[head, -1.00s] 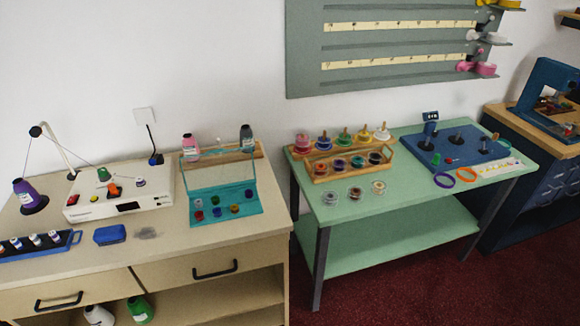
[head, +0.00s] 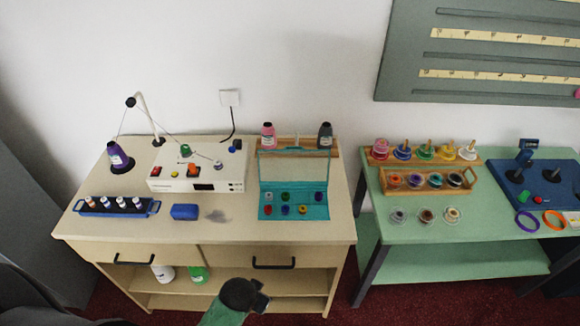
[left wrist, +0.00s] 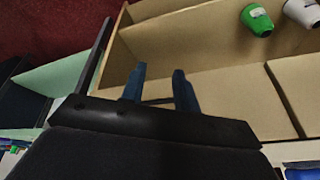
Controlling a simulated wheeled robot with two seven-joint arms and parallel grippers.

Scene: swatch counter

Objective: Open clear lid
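A teal box (head: 266,211) with several small coloured pieces stands on the beige counter. Its clear lid (head: 294,165), with a teal frame, is raised at the back of the box, so the box is open. My left gripper (left wrist: 158,80) shows in the left wrist view with its two fingers apart and nothing between them. It is in front of the counter's open shelf, away from the lid. A dark and teal part of my arm (head: 240,296) shows low in the head view. My right gripper is not in view.
Pink (head: 268,136) and dark (head: 325,135) bottles stand behind the lid. A white device (head: 222,183), blue block (head: 185,212) and blue tray (head: 150,208) are left of the box. A green table (head: 470,228) stands right. The counter's front edge is fairly clear.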

